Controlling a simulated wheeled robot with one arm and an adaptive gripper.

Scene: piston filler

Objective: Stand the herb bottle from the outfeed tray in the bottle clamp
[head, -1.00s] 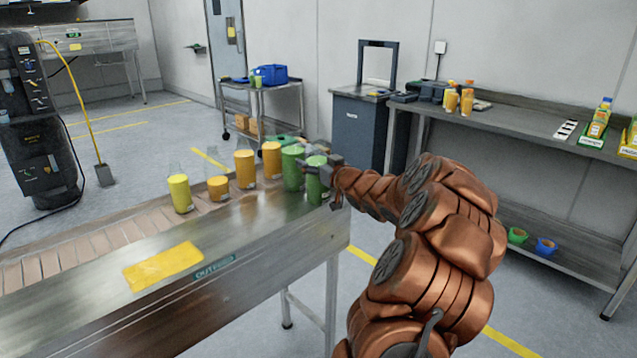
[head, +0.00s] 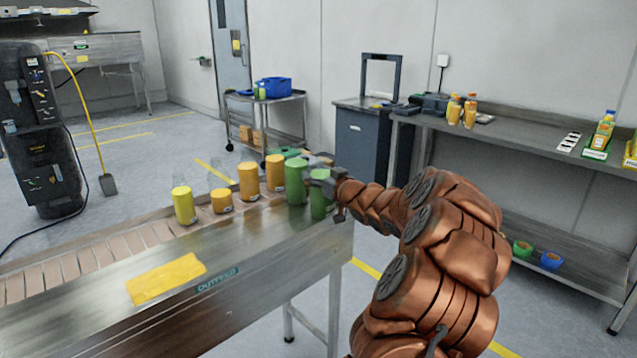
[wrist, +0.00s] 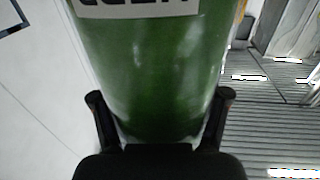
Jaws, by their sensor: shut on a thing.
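My gripper (head: 328,184) is at the right end of the outfeed tray (head: 262,245), shut on a green herb bottle (head: 319,205). In the wrist view the green bottle (wrist: 160,70) fills the middle, with a white label at the top edge and one dark finger on each side. Its upper part is partly hidden by my gripper in the head view. A second green bottle (head: 296,183) stands just left of it. I cannot tell whether the held bottle touches the tray. I cannot make out the bottle clamp in either view.
Orange bottles (head: 248,181), a short orange one (head: 221,201) and a yellow one (head: 184,206) stand left along the tray. A yellow sheet (head: 167,279) lies in front.

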